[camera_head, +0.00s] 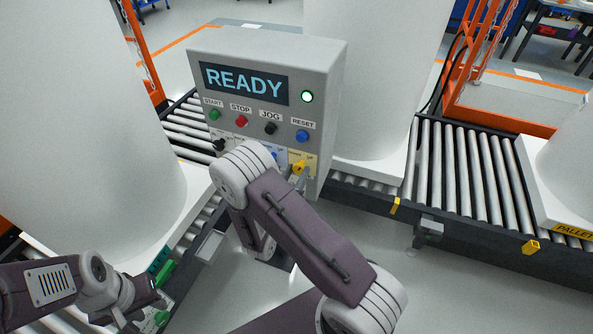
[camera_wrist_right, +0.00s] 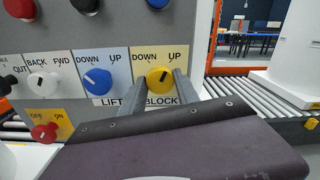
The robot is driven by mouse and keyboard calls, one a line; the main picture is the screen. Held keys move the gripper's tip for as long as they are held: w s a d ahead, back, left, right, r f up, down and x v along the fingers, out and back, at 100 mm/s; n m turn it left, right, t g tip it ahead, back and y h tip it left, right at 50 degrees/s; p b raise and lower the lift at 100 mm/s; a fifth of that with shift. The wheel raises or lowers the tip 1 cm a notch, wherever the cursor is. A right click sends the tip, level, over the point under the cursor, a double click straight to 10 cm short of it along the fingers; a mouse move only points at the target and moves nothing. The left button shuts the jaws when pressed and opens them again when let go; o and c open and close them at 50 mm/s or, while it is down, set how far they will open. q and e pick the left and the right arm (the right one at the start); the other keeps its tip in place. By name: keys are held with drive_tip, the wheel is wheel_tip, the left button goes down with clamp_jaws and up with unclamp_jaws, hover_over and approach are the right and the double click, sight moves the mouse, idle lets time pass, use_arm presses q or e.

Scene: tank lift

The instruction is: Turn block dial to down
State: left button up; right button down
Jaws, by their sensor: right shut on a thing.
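The block dial (camera_wrist_right: 160,80) is a yellow knob on a pale yellow plate marked DOWN and UP, at the lower right of the grey control panel (camera_head: 325,120). Its black mark leans up and right, toward UP. It also shows in the head view (camera_head: 299,167). My right gripper (camera_wrist_right: 162,88) is shut on the block dial, one finger on each side. My right forearm hides part of the panel's lower row in the head view. My left gripper (camera_head: 150,302) is low at the left, away from the panel; its fingers are not clear.
The blue lift dial (camera_wrist_right: 97,82) sits just left of the block dial, with a white BACK/FWD knob (camera_wrist_right: 44,85) and a red OFF/ON knob (camera_wrist_right: 44,132) further left. The panel screen (camera_head: 244,83) reads READY. Roller conveyors (camera_head: 465,170) and large white tanks (camera_head: 85,120) stand around the panel.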

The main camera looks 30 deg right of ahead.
drive_tip(key=n+p, duration=0.3)
drive_tip(key=n, duration=0.3)
drive_tip(key=shift+r, duration=0.1)
drive_tip(key=n+p, duration=0.1)
drive_tip(key=n, duration=0.2)
drive_tip(key=shift+n+p, duration=0.9)
drive_tip(key=shift+n, duration=1.1)
drive_tip(key=shift+f, duration=0.2)
drive_tip(key=c, duration=0.9)
unclamp_jaws()
drive_tip(key=shift+a, duration=0.1)
